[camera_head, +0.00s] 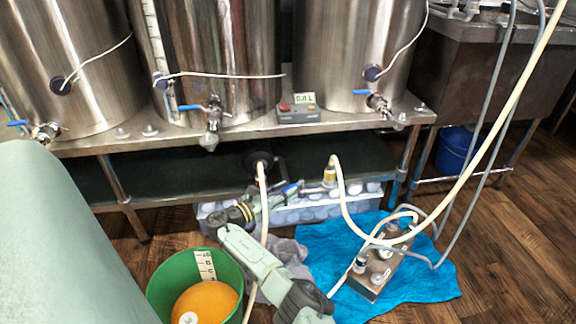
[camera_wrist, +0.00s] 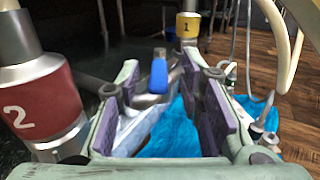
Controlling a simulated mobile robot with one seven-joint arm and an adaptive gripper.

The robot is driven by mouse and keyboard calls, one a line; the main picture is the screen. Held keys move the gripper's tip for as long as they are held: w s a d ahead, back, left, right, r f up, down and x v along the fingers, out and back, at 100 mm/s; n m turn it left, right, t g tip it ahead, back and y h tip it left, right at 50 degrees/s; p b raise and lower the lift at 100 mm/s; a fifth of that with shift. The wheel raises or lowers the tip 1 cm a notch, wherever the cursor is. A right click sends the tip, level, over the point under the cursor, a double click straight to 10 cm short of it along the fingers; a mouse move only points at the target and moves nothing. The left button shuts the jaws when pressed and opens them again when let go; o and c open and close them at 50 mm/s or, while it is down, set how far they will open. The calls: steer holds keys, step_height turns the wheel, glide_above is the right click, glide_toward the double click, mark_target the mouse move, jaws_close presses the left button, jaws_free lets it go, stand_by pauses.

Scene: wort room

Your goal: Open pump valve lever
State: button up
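The pump valve lever has a blue handle (camera_wrist: 159,74) on a metal stem. In the wrist view it stands upright in the gap between my fingers, with space visible on both sides. My gripper (camera_wrist: 160,82) is open, its purple pads apart and seeming to touch nothing. In the head view my gripper (camera_head: 276,197) reaches under the kettle shelf, close to the small blue handle (camera_head: 292,188). The metal valve body beneath the handle is partly hidden by my fingers. I cannot tell how deep the handle sits between the pads.
A yellow fitting marked 1 (camera_wrist: 188,27) is behind the lever; a red fitting marked 2 (camera_wrist: 42,105) is close at left. Hoses hang at right. A green bucket (camera_head: 157,291) and a pump (camera_head: 381,268) on a blue towel (camera_head: 325,240) are on the floor.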

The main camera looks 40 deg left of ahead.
steer(key=s+a, duration=0.1)
steer(key=s, duration=0.9)
steer(key=shift+s+a, duration=0.15)
